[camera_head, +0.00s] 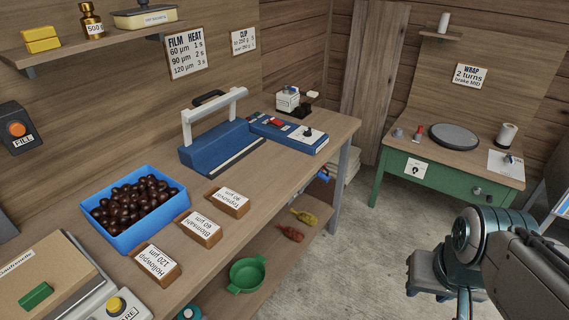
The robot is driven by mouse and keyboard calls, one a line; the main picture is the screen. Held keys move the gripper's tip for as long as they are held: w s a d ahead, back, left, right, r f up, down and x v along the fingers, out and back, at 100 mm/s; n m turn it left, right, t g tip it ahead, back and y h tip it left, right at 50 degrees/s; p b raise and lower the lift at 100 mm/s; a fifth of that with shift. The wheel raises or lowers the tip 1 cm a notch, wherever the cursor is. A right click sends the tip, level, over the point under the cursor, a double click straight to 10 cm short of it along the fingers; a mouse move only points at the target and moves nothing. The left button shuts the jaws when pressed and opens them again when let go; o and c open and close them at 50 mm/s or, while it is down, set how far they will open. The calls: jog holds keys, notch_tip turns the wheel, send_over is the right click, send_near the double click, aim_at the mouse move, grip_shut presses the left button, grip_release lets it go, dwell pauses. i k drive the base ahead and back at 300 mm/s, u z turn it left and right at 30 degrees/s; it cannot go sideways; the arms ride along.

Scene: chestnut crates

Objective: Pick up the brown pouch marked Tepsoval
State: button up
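Three brown pouches with white labels lie in a row along the front of the wooden bench. The far one (228,202) has a small, upside-down label that appears to read Tepsoval. The middle pouch (199,229) has a label that looks like Bismahl, and the near one (157,264) looks like Hollowpip, 120 µm. My gripper (436,277) is at the lower right, over the floor, well to the right of the bench and apart from all the pouches. Its fingers are not clear enough to show whether they are open.
A blue crate of chestnuts (135,238) stands left of the pouches. A blue sealer (222,143) stands behind the far pouch, with a blue control box (288,133) to its right. A green bowl (247,274) sits on the lower shelf. A green table (445,168) stands at the back right. Concrete floor lies between.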

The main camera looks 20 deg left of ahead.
aim_at(236, 205)
jog(key=u, duration=0.25)
jog(key=i, duration=1.2)
jog(key=u, duration=0.9)
jog(key=i, duration=0.3)
jog(key=u, duration=0.15)
